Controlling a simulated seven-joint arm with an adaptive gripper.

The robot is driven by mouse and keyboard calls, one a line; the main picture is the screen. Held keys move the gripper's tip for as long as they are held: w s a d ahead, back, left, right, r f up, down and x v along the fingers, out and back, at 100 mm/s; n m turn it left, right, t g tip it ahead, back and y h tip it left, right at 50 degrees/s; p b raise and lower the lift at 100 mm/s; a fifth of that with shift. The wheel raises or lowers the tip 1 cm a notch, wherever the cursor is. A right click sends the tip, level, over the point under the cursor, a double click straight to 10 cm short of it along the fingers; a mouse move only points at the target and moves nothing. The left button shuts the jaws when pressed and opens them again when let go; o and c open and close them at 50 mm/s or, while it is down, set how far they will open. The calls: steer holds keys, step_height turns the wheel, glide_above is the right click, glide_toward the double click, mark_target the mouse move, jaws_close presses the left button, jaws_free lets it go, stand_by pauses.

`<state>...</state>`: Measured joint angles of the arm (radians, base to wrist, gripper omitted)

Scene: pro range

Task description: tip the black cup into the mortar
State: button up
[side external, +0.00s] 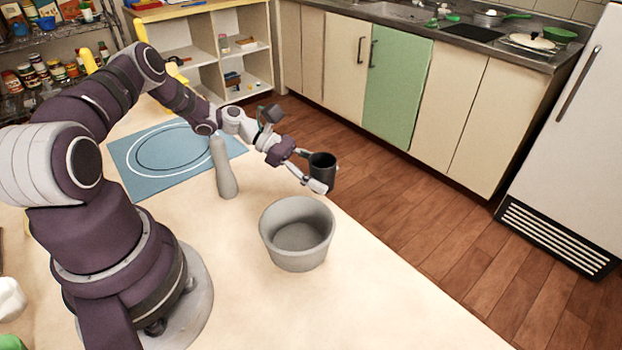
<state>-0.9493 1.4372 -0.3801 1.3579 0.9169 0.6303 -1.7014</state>
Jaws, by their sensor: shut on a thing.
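The black cup (322,171) is in the side external view, held upright and raised near the table's far edge. My gripper (318,184) is shut on the cup, with a finger showing at its lower left side. The inside of the cup is dark and I cannot tell what it holds. The grey mortar (297,262) stands upright on the table, below the cup and a little to its left in the picture. The part of the mortar's inside that shows looks empty. The cup and the mortar are apart.
A grey pestle (223,170) stands upright on the table, left of the mortar.

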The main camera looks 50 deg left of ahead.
mark_target(329, 170)
steer(key=shift+r, duration=0.1)
steer(key=shift+s+d+r+m+t+y, duration=0.1)
steer(key=shift+s+r+m+t, duration=0.1)
steer(key=shift+r, duration=0.3)
steer(key=shift+s+d+r+m+t+y, duration=0.1)
steer(key=shift+s+r+m+t, duration=0.1)
steer(key=shift+r, duration=0.3)
steer(key=shift+s+d+r+m+t+y, duration=0.1)
steer(key=shift+r+m, duration=0.1)
steer(key=shift+r, duration=0.3)
steer(key=shift+s+d+r+m+t+y, duration=0.2)
steer(key=shift+s+r+m+t, duration=0.15)
steer(key=shift+r, duration=0.3)
steer(key=shift+s+d+r+m+t+y, duration=0.15)
steer(key=shift+s+r+m+t, duration=0.1)
steer(key=shift+s+r+m, duration=0.25)
steer(key=shift+s+d+r+m, duration=0.25)
steer(key=shift+r+m, duration=0.05)
steer(key=shift+m, duration=0.05)
steer(key=shift+s+d+f+m+t, duration=0.35)
steer(key=shift+s+f+m+t, duration=0.15)
steer(key=shift+s+m+t, duration=0.15)
steer(key=shift+r+y, duration=0.1)
steer(key=shift+y, duration=0.15)
steer(key=shift+r+m+t, duration=0.5)
steer(key=shift+m+t, duration=0.35)
steer(key=shift+m, duration=0.3)
steer(key=shift+s+f+m+t, duration=0.1)
steer(key=shift+f+m+t, duration=0.4)
steer(key=shift+m, duration=0.2)
